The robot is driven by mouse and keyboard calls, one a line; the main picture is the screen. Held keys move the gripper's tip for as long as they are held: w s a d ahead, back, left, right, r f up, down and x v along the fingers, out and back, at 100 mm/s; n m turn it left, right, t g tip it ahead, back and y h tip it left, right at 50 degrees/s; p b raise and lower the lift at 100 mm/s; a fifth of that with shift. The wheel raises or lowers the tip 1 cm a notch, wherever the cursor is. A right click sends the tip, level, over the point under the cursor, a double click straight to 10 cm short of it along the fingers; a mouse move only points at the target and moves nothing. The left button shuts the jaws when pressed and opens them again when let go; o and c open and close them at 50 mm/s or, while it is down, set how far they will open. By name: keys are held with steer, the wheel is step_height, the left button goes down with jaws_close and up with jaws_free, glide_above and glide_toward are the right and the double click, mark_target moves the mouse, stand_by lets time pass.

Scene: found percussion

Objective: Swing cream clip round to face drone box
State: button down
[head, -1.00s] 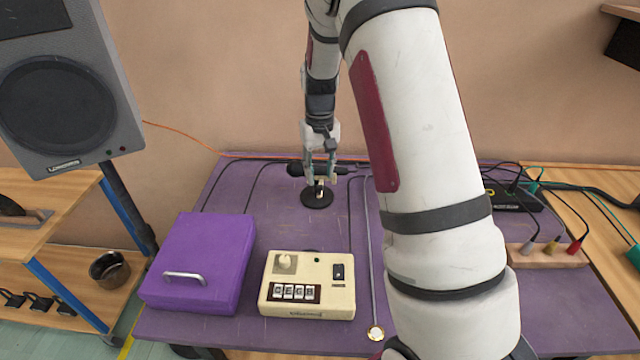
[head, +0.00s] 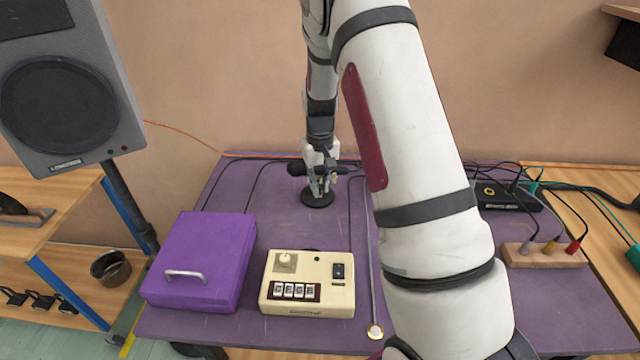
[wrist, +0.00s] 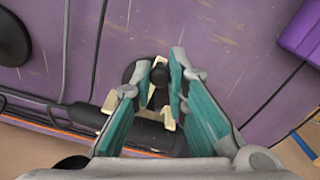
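The cream clip (wrist: 151,112) shows in the wrist view between and behind my fingers, partly hidden by them. It stands over a round black base (head: 318,200) near the back of the purple table. A black cylinder (wrist: 80,115) lies beside the clip. My gripper (wrist: 160,68) is over the clip and points down, with one teal finger on each side of a dark knob. Whether the fingers press on anything is not clear. A cream box (head: 308,284), probably the drone box, sits at the front with a knob, a switch and letter tiles.
A purple box (head: 205,262) with a handle is left of the cream box. A thin rod (head: 372,250) lies to its right. A black unit (head: 508,195) and a wooden block with plugs (head: 543,256) are at the right. Cables cross the table's back.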

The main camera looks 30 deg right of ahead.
mark_target(344, 171)
steer(key=shift+d, duration=0.15)
steer(key=shift+w+d+n+b, duration=0.1)
steer(key=shift+w+d+n, duration=0.2)
steer(key=shift+d+n, duration=1.6)
steer(key=shift+w+d+n+b, duration=0.2)
steer(key=shift+d+n, duration=0.7)
steer(key=shift+n, duration=1.85)
steer(key=shift+w+d+n+b, duration=0.1)
steer(key=shift+w+d+n, duration=0.25)
steer(key=shift+d+n, duration=1.55)
steer(key=shift+w+d+n, duration=0.15)
steer(key=shift+w+n, duration=0.4)
steer(key=shift+n, duration=0.7)
steer(key=shift+w+d+n, duration=0.1)
steer(key=shift+w+n, duration=0.45)
steer(key=shift+n, duration=0.65)
steer(key=shift+w, duration=0.15)
steer(key=shift+r, duration=0.1)
steer(key=c, duration=1.6)
jaws_free()
steer(key=shift+o, duration=0.2)
